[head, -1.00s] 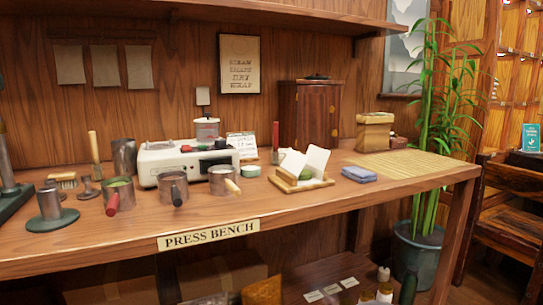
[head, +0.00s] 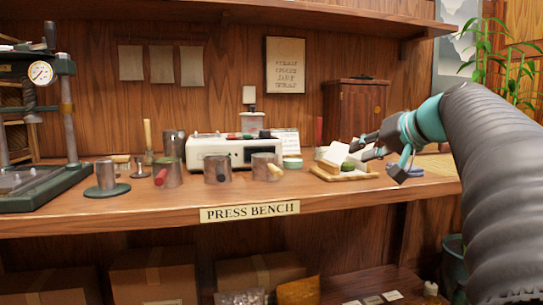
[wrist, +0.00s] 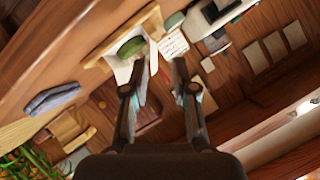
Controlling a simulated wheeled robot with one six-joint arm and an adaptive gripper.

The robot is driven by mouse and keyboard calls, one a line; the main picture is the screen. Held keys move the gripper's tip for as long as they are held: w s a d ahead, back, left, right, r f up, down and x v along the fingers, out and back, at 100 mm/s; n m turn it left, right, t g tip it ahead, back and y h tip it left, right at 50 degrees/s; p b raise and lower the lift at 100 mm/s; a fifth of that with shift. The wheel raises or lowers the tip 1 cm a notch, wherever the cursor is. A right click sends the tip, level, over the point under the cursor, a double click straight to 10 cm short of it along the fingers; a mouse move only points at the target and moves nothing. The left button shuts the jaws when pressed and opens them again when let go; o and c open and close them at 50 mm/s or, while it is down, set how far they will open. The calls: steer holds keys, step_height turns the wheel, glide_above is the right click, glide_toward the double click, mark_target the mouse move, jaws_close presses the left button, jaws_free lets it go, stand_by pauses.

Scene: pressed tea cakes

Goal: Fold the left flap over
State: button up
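The wrapper's white paper flaps stand up (head: 337,152) around a green tea cake (head: 347,167) on a small wooden tray (head: 352,177), at the right of the bench. In the wrist view the green cake (wrist: 131,46) lies on the white paper (wrist: 122,73), beyond my fingertips. My gripper (head: 364,148) is beside and in front of the wrapper's right side, hiding part of it. Whether a finger touches the paper I cannot tell.
A white scale (head: 222,150) and several metal cups stand left of the tray. A blue cloth (wrist: 52,98) lies beside the tray. A wooden cabinet (head: 355,108) stands behind it. A press (head: 40,120) occupies the far left.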

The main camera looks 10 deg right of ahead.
steer(key=t, duration=0.1)
glide_toward(341, 145)
steer(key=x, duration=1)
steer(key=shift+f+b, duration=0.1)
steer(key=shift+b, duration=0.2)
jaws_close()
steer(key=shift+t, duration=0.3)
